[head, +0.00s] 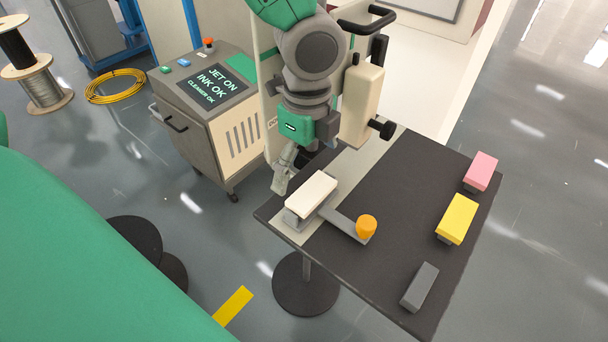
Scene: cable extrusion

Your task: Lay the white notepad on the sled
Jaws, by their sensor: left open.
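The white notepad (311,189) lies flat on the grey sled (347,225), on the end away from its orange knob (366,226). The sled rests at the near left part of the dark table, partly over a pale strip. My left gripper (287,173) is open just behind and left of the notepad, with a small gap seen between them. One finger shows clearly; the other is mostly hidden by the gripper body. My right gripper is not in view.
On the table's right stand a pink pad (481,170), a yellow pad (457,217) and a bare grey block (420,287). A beige machine head with a black knob (382,128) stands close beside my left arm. The table's middle (400,195) is clear.

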